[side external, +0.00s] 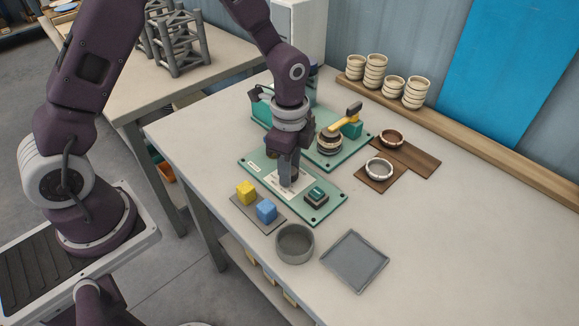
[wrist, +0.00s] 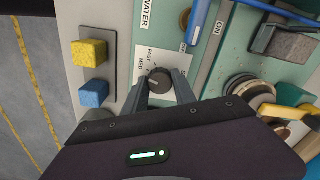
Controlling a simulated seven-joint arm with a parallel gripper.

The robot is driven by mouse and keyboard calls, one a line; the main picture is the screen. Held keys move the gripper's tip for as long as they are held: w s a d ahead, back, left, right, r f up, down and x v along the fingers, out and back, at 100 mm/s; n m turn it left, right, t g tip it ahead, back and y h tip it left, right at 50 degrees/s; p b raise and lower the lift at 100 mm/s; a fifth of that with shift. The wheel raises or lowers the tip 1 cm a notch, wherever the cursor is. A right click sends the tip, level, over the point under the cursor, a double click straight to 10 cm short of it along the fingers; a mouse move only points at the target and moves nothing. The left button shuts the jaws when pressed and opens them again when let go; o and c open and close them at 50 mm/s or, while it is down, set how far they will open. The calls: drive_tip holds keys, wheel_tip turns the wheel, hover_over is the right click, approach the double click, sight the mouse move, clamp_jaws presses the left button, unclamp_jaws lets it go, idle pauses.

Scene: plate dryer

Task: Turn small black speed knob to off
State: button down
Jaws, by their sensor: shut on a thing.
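The small black speed knob (wrist: 159,79) sits on a white dial label (wrist: 146,55) with the words FAST and MED in the wrist view. My gripper (wrist: 160,88) points down with one finger on each side of the knob, shut on it. In the side view my gripper (side external: 288,182) is low over the white label on the green panel (side external: 328,208), and its fingers hide the knob there. I cannot read the knob's exact setting, and the off mark is not readable.
A dark green switch block (side external: 316,194) stands close to my gripper. Yellow (side external: 246,192) and blue (side external: 266,210) cubes, a grey round bowl (side external: 294,243) and a grey tray (side external: 356,260) lie nearby. A yellow-handled lever (side external: 344,116) rises behind.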

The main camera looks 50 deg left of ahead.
drive_tip(key=n, duration=0.7)
drive_tip(key=shift+n, duration=0.4)
drive_tip(key=n, duration=0.3)
drive_tip(key=shift+n, duration=2.1)
drive_tip(key=c, duration=1)
unclamp_jaws()
